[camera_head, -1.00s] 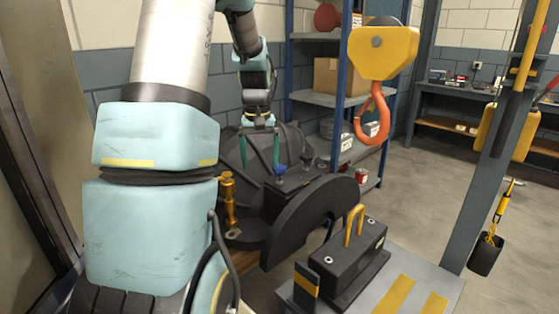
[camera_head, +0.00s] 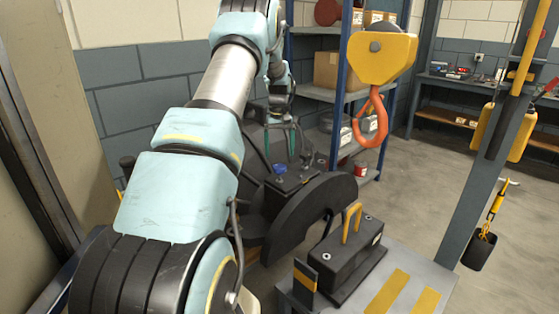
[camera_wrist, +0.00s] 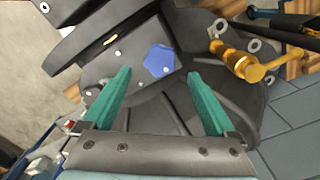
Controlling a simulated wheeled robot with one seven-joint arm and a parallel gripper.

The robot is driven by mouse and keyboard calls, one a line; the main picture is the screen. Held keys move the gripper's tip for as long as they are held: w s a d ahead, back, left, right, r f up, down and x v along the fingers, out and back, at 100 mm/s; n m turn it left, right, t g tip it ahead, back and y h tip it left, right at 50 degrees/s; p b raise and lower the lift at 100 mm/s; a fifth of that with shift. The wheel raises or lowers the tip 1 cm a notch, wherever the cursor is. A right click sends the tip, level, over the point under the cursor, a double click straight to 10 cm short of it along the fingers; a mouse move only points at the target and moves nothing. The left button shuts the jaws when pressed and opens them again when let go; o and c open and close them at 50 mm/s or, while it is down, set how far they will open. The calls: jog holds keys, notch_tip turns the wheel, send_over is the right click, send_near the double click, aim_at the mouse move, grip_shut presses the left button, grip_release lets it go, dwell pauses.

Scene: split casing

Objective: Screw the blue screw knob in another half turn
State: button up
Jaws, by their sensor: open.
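The blue screw knob (camera_head: 280,169) sits on top of the dark split casing (camera_head: 318,190). In the wrist view the knob (camera_wrist: 159,61) is a blue, lobed head on the casing's dark face. My gripper (camera_head: 281,150) is above and behind the knob in the head view. Its two green fingers (camera_wrist: 158,85) are spread wide in the wrist view, with nothing between them. The knob lies just beyond the fingertips, roughly centred between them, and no contact shows.
A brass fitting (camera_wrist: 238,65) stands right of the knob in the wrist view. An orange crane hook (camera_head: 371,118) hangs from a yellow block right of the casing. A black block with a yellow handle (camera_head: 346,255) stands in front. Shelving is behind.

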aim_at(280, 166)
jog(key=shift+f+p, duration=0.7)
jog(key=shift+f, duration=2)
jog(key=shift+c, duration=0.3)
jog(key=c, duration=1.3)
jog(key=shift+m, duration=0.4)
